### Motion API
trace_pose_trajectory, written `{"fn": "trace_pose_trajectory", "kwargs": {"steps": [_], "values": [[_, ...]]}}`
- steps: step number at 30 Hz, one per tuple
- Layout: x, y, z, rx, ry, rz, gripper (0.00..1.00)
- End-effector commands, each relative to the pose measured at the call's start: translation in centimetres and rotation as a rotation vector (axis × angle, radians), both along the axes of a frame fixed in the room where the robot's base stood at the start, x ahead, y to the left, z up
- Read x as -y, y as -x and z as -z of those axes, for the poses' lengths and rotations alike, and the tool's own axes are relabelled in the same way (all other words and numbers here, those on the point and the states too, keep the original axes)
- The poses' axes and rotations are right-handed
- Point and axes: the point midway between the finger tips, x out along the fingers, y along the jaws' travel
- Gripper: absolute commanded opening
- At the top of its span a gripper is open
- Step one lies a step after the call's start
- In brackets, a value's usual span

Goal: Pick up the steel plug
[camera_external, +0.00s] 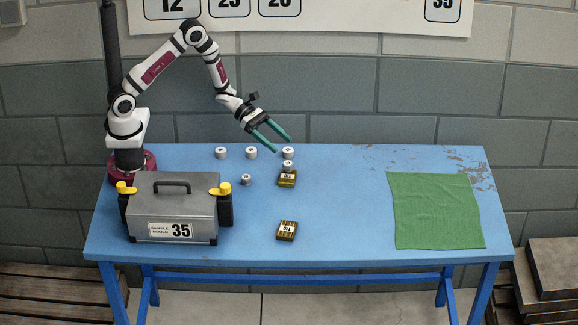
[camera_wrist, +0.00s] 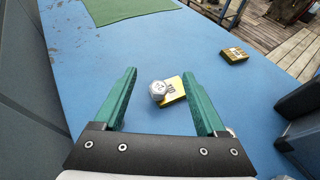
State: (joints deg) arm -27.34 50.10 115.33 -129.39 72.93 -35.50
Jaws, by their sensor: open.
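Several small pale grey metal plugs stand on the blue table. One plug (camera_external: 288,166) shows at the back edge of a yellow-and-black box (camera_external: 287,180), and another plug (camera_external: 288,153) shows just behind it. In the wrist view a hex-edged metal plug (camera_wrist: 157,89) overlaps a yellow box (camera_wrist: 175,90); I cannot tell whether it stands on it or beside it. My gripper (camera_external: 282,146) is open, angled down and right, above the table's back part. In the wrist view its green fingers (camera_wrist: 159,72) are apart with the plug and box framed between them, nothing gripped.
Other plugs stand left of there (camera_external: 221,153), (camera_external: 251,153), (camera_external: 246,179). A grey case (camera_external: 172,190) with yellow-capped black sides fills the front left. A second yellow-black box (camera_external: 287,231) lies near the front edge. A green cloth (camera_external: 434,210) covers the right; the table between is clear.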

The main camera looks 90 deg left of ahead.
Motion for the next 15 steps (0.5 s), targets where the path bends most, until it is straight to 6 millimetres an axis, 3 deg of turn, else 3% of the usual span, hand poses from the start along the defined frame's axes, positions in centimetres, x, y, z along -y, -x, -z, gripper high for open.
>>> {"fn": "trace_pose_trajectory", "kwargs": {"steps": [9, 15], "values": [[0.6, -0.4, 5.5, 0.0, -0.003, 0.009, 0.73], [1.9, -2.1, 6.2, 0.0, -0.006, 0.007, 0.73]]}}
